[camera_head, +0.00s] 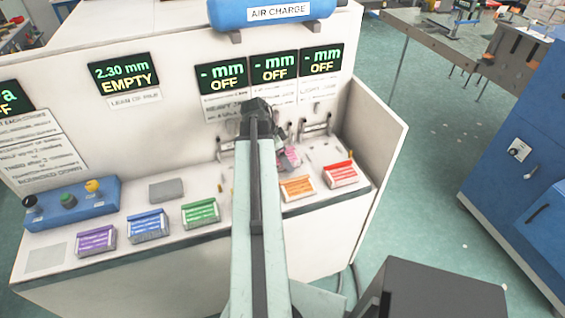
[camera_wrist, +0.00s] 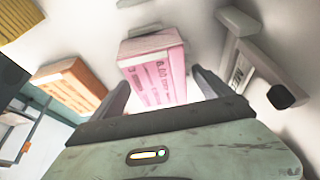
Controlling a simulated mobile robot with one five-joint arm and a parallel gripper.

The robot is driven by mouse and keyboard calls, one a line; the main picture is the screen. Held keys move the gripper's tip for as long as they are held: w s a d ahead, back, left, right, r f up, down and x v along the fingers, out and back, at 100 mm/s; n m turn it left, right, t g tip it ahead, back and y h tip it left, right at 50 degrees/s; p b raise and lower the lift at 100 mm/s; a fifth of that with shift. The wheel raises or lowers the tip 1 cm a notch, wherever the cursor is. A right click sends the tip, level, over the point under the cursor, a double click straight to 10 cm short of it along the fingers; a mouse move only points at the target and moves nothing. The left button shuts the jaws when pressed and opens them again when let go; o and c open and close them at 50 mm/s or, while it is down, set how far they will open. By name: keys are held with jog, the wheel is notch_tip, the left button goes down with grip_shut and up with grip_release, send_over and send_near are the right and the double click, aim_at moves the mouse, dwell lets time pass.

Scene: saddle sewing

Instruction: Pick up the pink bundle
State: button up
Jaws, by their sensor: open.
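The pink bundle (camera_head: 289,158) shows just right of my arm in the head view, by the back of the shelf, partly hidden behind my arm. In the wrist view the pink bundle (camera_wrist: 157,68) is a pink block with dark print, in front of my gripper and between the lines of its two fingers. My gripper (camera_wrist: 160,88) is open, with one finger on each side of the bundle's near end. I cannot tell whether either finger touches it. In the head view the fingers are largely hidden by my arm.
An orange bundle (camera_wrist: 70,85) lies left of the pink one in the wrist view. A grey bracket with a dark knob (camera_wrist: 281,96) stands close on the right. The shelf also holds red (camera_head: 340,174), green (camera_head: 200,213), blue (camera_head: 149,226) and purple (camera_head: 96,240) bundles.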

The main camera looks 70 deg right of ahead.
jog(key=shift+f, duration=0.3)
jog(key=shift+c, duration=0.3)
jog(key=c, duration=1.8)
notch_tip(320, 180, up, 11)
jog(key=p, duration=1)
jog(key=shift+f, duration=0.2)
jog(key=shift+a, duration=0.1)
